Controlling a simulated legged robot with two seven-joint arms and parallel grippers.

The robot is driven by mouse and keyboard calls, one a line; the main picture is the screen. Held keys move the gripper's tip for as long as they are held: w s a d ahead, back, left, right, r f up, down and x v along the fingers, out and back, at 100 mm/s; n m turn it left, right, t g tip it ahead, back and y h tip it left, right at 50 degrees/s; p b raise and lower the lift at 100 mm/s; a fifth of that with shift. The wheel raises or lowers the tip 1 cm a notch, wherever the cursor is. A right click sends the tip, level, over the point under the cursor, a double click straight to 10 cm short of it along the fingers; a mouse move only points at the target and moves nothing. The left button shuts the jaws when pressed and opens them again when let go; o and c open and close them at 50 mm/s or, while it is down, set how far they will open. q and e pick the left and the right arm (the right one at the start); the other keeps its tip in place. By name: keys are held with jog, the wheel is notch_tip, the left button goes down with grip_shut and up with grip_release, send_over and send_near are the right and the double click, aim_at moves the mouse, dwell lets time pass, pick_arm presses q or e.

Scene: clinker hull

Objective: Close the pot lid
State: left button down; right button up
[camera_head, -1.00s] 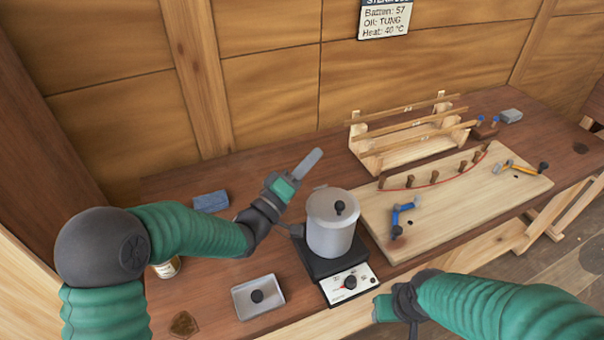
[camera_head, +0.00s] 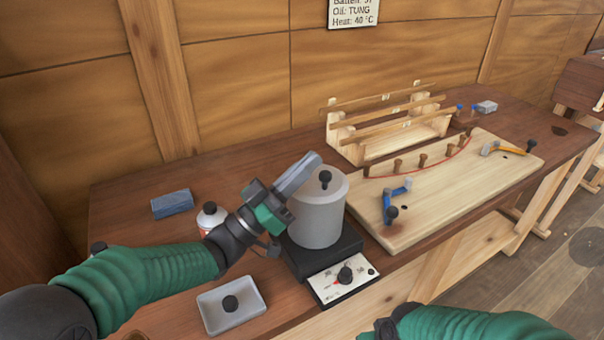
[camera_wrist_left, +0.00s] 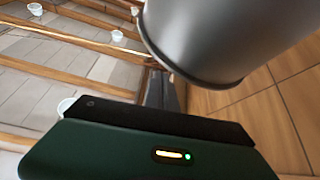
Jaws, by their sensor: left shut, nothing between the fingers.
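The grey pot (camera_head: 318,222) stands on a black hot plate (camera_head: 325,258). Its lid (camera_head: 338,187), with a black knob (camera_head: 325,178), lies flat over the pot's top. My left gripper (camera_head: 304,170) is shut and empty, its fingers pointing up and right at the lid's left rim. They cover part of that rim, and I cannot tell whether they touch it. In the left wrist view a grey cylinder, probably the pot (camera_wrist_left: 230,35), fills the top, beside the dark finger. Only my right forearm shows at the bottom edge; its gripper is out of view.
A tray with a black knob (camera_head: 212,314) lies left of the hot plate's dial panel (camera_head: 343,282). A white bottle (camera_head: 210,222) and a blue block (camera_head: 172,204) stand behind my left arm. A pegged board (camera_head: 450,205) and wooden rack (camera_head: 385,145) are to the right.

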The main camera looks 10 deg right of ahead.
pick_arm(q)
jog(key=f+m+g+b, duration=0.1)
jog(key=d+f+m+b, duration=0.1)
jog(key=m, duration=0.1)
jog(key=shift+s+d+g+h+b, duration=0.2)
jog(key=shift+s+g+h+b, duration=0.1)
jog(key=shift+s+g+h, duration=0.1)
jog(key=shift+s+a+m+g, duration=0.15)
jog(key=shift+m+g, duration=0.25)
jog(key=shift+m, duration=0.2)
pick_arm(e)
jog(key=f, duration=0.4)
jog(key=shift+d+f, duration=0.15)
jog(key=shift+d, duration=0.1)
